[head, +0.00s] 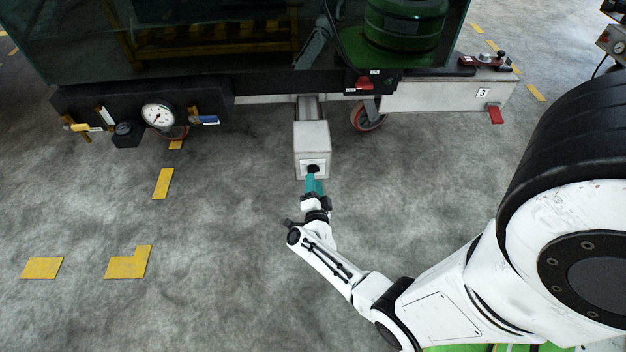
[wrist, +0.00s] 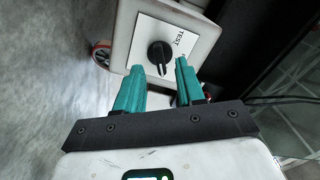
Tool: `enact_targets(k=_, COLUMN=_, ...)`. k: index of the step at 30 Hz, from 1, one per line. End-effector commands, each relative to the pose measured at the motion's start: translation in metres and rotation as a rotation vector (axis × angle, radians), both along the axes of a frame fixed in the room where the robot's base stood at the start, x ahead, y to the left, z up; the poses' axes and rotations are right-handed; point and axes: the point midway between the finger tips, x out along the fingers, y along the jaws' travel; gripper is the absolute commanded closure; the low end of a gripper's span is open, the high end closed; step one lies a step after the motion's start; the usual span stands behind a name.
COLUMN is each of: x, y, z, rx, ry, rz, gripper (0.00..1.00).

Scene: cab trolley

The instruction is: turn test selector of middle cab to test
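The test selector is a black rotary knob (wrist: 160,54) on a white plate marked TEST on the right in the wrist view. The knob's ridge points down in that view, away from the TEST word. In the head view the selector (head: 313,168) sits low on the front of a pale grey box (head: 311,140) under the cab. My gripper (wrist: 159,65) has two teal fingers, apart, one on each side of the knob's lower end, with gaps visible. In the head view my gripper (head: 314,178) is right before the knob, partly covering it.
The glass-sided cab (head: 200,50) stands above the box. A pressure gauge (head: 158,116) and valve levers are on its left. A red-rimmed wheel (head: 368,115) and a beam with a label 3 (head: 483,92) are on the right. The floor in front is clear.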

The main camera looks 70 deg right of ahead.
Motion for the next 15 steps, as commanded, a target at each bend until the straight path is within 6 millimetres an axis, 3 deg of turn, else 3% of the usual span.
enact_targets(k=6, x=0.010, y=-0.026, z=-0.002, rx=0.000, ry=0.000, rz=-0.002, gripper=0.62)
enact_targets(k=15, x=0.013, y=-0.033, z=0.000, rx=0.000, ry=0.001, rz=0.001, gripper=0.62)
